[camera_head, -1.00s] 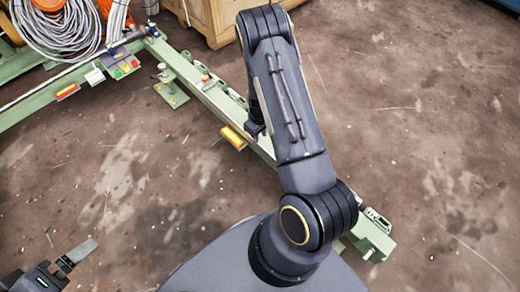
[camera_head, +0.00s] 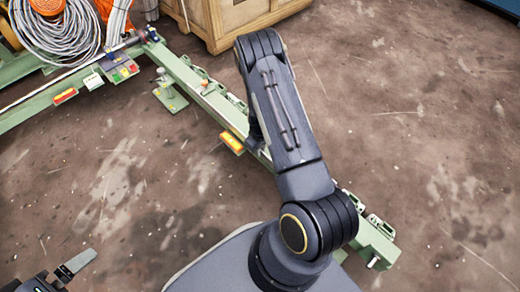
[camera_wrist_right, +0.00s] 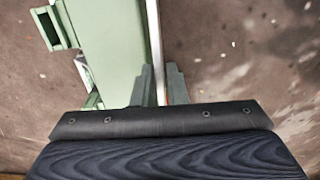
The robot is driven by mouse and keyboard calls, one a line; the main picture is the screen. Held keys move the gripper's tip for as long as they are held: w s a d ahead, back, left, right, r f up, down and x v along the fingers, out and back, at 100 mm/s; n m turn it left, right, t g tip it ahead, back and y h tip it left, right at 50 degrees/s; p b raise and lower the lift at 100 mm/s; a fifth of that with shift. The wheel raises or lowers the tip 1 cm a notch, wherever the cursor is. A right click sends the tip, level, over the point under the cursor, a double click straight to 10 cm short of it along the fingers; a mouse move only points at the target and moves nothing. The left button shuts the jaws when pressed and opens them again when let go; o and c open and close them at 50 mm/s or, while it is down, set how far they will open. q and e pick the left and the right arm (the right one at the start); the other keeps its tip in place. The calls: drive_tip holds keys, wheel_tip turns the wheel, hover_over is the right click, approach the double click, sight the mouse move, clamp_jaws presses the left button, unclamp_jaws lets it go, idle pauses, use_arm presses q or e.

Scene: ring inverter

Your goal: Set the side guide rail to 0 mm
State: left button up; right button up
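In the right wrist view a thin pale upright plate (camera_wrist_right: 154,45), which looks like the side guide rail, runs between the two fingers of my right gripper (camera_wrist_right: 159,85). The fingers sit close against both its faces and look shut on it. A green machine part (camera_wrist_right: 108,45) stands just left of it. In the head view my right forearm hides the rail and most of the right gripper. My left gripper (camera_head: 72,267) is at the lower left, away from the machine; its finger opening is unclear. No scale reading is legible.
The green frame (camera_head: 207,96) runs from upper left to lower right beneath my right arm. It carries a yellow-orange block (camera_head: 232,142) and a control box with coloured buttons (camera_head: 121,71). Cable coils (camera_head: 60,30) and a wooden crate (camera_head: 225,20) stand behind.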

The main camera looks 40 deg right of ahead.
clamp_jaws()
drive_tip(key=shift+w+d+b, duration=0.15)
drive_tip(key=shift+d+b, duration=0.2)
drive_tip(key=shift+d, duration=0.75)
drive_tip(key=shift+d+r, duration=0.1)
drive_tip(key=shift+d, duration=0.35)
drive_tip(key=shift+o, duration=2.2)
unclamp_jaws()
